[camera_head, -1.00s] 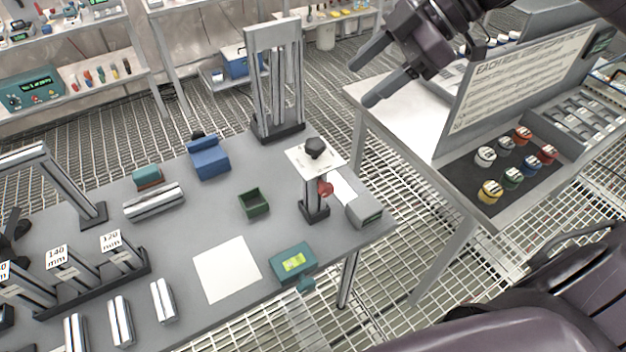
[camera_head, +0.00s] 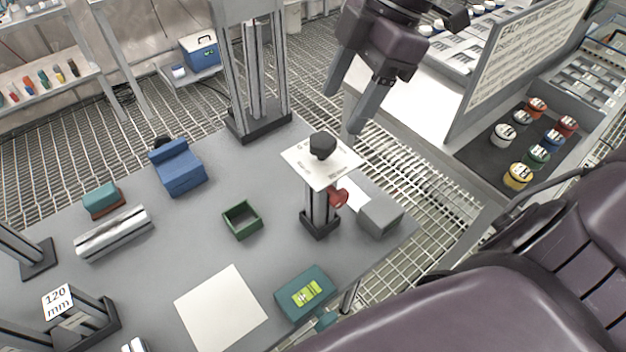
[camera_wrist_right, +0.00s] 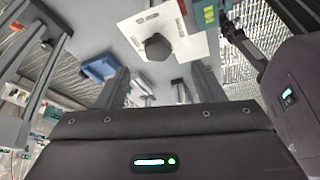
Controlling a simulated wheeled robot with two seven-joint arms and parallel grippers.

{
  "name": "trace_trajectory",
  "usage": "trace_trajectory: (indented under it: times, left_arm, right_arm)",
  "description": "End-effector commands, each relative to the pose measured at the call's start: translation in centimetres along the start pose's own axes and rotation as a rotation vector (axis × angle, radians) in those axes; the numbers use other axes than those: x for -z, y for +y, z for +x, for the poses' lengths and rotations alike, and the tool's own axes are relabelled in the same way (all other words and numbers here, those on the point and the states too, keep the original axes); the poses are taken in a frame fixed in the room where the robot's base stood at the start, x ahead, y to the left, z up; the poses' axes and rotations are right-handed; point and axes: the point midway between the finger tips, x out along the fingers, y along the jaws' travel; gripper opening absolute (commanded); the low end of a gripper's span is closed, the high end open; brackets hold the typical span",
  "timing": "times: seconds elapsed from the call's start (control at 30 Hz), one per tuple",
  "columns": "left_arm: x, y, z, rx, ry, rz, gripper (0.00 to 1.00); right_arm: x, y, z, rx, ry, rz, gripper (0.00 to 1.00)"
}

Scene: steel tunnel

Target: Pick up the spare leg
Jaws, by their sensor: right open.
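Several bare metal profiles could be the spare leg; I cannot tell which one it is. Tall metal profiles (camera_head: 262,75) stand upright in a dark-footed rack at the back of the grey table. A short silver profile (camera_head: 115,233) lies on the table at left. A stand with a white plate (camera_head: 312,170) and black knob (camera_head: 322,145) stands at the table's right side. My right gripper (camera_head: 340,112) is open and empty, above and behind the stand. In the right wrist view, its fingers (camera_wrist_right: 160,88) point towards the plate and knob (camera_wrist_right: 158,47). My left gripper is out of view.
The table (camera_head: 215,275) also holds a blue block (camera_head: 178,168), a green tray (camera_head: 242,232), a white sheet (camera_head: 222,308), a teal level device (camera_head: 305,293), a grey block (camera_head: 380,217) and a 120 mm holder (camera_head: 58,302). A side bench with a sign (camera_head: 520,65) stands right.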

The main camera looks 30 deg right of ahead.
Motion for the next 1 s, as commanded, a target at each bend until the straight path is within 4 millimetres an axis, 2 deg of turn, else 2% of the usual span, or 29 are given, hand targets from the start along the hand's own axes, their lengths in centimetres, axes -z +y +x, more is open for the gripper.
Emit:
trace_trajectory:
  times: [0.03,0.4,0.6,0.9,1.0]
  left_arm:
    - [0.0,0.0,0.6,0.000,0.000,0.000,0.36]
    - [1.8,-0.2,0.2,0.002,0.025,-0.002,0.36]
    - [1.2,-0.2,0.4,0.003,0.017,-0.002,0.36]
    - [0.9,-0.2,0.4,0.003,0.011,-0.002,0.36]
    - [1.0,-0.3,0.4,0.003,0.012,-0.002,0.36]
  right_arm:
    - [-0.2,0.0,0.7,0.001,-0.001,0.000,0.62]
    - [-0.1,0.0,4.8,0.006,0.000,0.000,0.62]
    - [0.0,0.1,7.6,0.003,0.000,0.000,0.62]
    - [0.1,0.1,8.2,0.000,0.001,0.000,0.62]
    - [0.1,0.1,8.1,0.000,0.001,0.000,0.50]
